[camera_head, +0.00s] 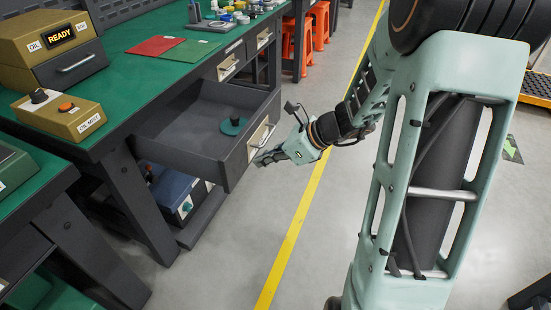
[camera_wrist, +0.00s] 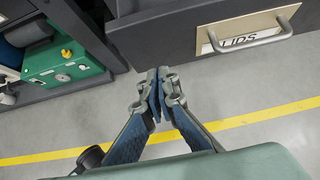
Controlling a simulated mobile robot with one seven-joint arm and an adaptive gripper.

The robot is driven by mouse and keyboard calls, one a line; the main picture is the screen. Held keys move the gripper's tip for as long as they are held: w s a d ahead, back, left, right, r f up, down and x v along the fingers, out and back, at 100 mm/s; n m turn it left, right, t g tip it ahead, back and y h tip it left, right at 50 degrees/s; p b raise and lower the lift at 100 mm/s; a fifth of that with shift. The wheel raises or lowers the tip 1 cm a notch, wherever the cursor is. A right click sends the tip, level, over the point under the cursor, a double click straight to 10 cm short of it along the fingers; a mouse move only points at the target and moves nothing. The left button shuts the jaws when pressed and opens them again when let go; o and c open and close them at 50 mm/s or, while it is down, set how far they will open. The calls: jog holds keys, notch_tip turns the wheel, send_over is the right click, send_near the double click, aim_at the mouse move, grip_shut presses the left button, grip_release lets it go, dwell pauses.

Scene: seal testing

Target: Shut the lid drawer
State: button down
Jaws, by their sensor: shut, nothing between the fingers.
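The lid drawer (camera_head: 190,128) is pulled well out from under the green-topped workbench. A teal round lid with a dark knob (camera_head: 232,125) lies inside it. In the wrist view the drawer front (camera_wrist: 185,38) carries a "LIDS" label (camera_wrist: 232,42) and a metal bar handle (camera_wrist: 262,40). My gripper (camera_head: 262,160) is shut and empty, close to the drawer front at its lower edge. In the wrist view my gripper (camera_wrist: 157,75) has its fingertips together, left of the handle and just below the front panel. I cannot tell whether the tips touch the drawer.
The bench top (camera_head: 120,85) holds an oil unit (camera_head: 52,45) reading READY, an oil mist box (camera_head: 60,113), and red and green mats. Smaller drawers (camera_head: 230,65) are farther along. A blue box (camera_head: 178,195) sits below. Orange stools (camera_head: 318,25) stand behind; the floor right of the drawer is clear.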

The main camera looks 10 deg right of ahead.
aim_at(236, 162)
jog(key=w+a, duration=0.1)
jog(key=a, duration=0.1)
jog(key=w+a+f+b, duration=0.1)
jog(key=w+a, duration=0.1)
jog(key=shift+f, duration=0.1)
jog(key=shift+a, duration=0.1)
